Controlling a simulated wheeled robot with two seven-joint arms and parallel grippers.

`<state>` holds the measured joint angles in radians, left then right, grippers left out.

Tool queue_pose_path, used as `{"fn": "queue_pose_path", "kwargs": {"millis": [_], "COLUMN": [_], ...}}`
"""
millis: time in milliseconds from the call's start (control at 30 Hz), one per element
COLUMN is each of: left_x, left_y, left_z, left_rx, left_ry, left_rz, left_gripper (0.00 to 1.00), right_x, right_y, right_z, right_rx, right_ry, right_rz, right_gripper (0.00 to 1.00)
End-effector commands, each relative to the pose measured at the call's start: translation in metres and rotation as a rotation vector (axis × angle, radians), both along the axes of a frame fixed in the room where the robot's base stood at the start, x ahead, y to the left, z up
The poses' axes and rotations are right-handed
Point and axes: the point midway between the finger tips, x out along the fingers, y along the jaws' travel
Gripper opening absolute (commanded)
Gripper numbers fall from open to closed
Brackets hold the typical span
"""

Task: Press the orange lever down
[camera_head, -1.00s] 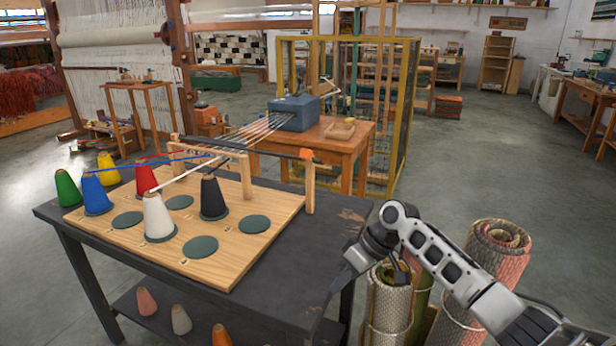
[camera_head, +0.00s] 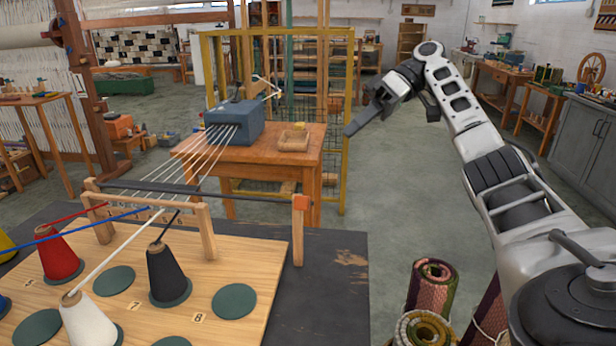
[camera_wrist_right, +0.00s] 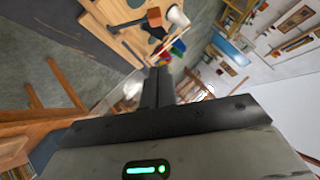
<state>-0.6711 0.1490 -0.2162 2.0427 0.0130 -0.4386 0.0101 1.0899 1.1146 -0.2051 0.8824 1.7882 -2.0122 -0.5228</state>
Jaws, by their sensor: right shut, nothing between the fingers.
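The orange lever end (camera_head: 300,202) is a small orange block at the right end of a dark bar (camera_head: 225,194), which lies across a wooden frame (camera_head: 207,232) on the dark table. It also shows near the top of the right wrist view (camera_wrist_right: 154,17), beyond the fingers. My right gripper (camera_head: 350,130) is shut and empty, in the air up and to the right of the orange end, apart from it. Its closed fingers (camera_wrist_right: 158,88) show in the right wrist view. My left gripper is not in view.
Red (camera_head: 58,252), black (camera_head: 165,272) and white (camera_head: 88,320) yarn cones stand on a wooden board (camera_head: 245,260), with threads rising to the frame. A blue-grey box (camera_head: 236,122) sits on a wooden table behind. Rolled rugs (camera_head: 432,288) stand at the lower right.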

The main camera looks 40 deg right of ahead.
Motion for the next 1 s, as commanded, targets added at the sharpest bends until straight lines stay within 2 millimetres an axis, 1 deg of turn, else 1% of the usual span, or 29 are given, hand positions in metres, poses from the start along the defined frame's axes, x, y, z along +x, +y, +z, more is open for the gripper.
{"fn": "queue_pose_path", "kwargs": {"millis": [167,267,433,667,800,1000], "left_x": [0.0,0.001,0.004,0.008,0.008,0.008], "left_y": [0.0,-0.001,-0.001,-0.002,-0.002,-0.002], "left_z": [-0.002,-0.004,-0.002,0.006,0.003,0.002], "left_rx": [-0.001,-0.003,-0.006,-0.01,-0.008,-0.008], "left_ry": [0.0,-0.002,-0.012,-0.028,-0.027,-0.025], "left_rz": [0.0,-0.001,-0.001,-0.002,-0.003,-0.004], "left_gripper": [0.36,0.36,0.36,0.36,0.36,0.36], "right_x": [0.003,0.006,0.016,0.032,0.025,0.02], "right_y": [0.005,0.014,0.039,0.077,0.083,0.09], "right_z": [-0.005,-0.013,-0.034,-0.062,-0.079,-0.091], "right_rx": [-0.002,-0.003,-0.003,-0.001,-0.003,-0.002], "right_ry": [0.0,0.002,0.005,0.005,0.007,0.003], "right_rz": [0.001,0.002,0.005,0.004,0.0,-0.001], "right_gripper": [0.0,0.0,0.0,0.0,0.0,0.0]}}
